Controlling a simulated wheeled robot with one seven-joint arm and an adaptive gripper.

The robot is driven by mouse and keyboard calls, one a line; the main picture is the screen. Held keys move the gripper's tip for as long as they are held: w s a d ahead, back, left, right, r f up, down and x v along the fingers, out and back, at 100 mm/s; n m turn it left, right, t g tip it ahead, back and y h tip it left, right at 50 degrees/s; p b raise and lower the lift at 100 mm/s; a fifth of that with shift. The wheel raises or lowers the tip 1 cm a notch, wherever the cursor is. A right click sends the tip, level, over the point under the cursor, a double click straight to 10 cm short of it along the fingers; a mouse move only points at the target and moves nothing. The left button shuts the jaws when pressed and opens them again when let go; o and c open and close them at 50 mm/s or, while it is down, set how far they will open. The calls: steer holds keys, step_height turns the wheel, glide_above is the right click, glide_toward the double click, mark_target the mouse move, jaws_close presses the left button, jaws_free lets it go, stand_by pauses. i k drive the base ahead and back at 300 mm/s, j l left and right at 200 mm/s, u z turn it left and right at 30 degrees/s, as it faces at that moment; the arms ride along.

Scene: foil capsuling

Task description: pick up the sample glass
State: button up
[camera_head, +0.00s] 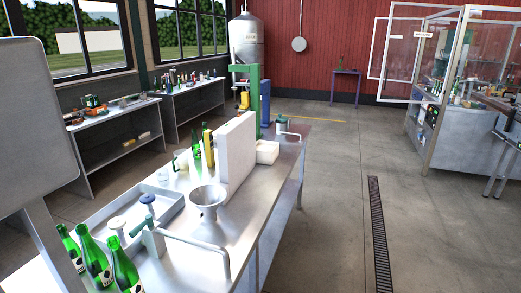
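A small clear or pale vessel (181,161) stands on the steel table (265,211), behind the sunken tray and left of the green bottles. It may be the sample glass, but it is too small to tell and could be a jug. A second small pale shape (162,174) sits just left of it, at the tray's far end, and is also unclear. My gripper is not in view.
Green bottles (124,266) stand at the near left. A metal funnel (208,196), a bent pipe (200,243) and an upright white panel (236,153) crowd the table. A green press frame (254,98) stands at its far end. Floor (330,190) to the right is clear.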

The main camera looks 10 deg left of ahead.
mark_target(163, 178)
steer(key=i+u, duration=0.3)
steer(key=i, duration=0.25)
steer(key=i+l+u, duration=0.25)
steer(key=i, duration=0.3)
steer(key=i+u, duration=0.15)
steer(key=u, duration=0.25)
steer(key=i+u, duration=0.15)
steer(key=u, duration=0.25)
steer(key=i+u, duration=0.15)
steer(key=u, duration=0.3)
steer(key=i+l+u, duration=0.1)
steer(key=u, duration=0.3)
steer(key=i+l+u, duration=0.1)
steer(key=l+u, duration=0.15)
steer(key=u, duration=0.15)
steer(key=i+l+u, duration=0.2)
steer(key=u, duration=0.2)
steer(key=i+l+u, duration=0.25)
steer(key=u, duration=0.15)
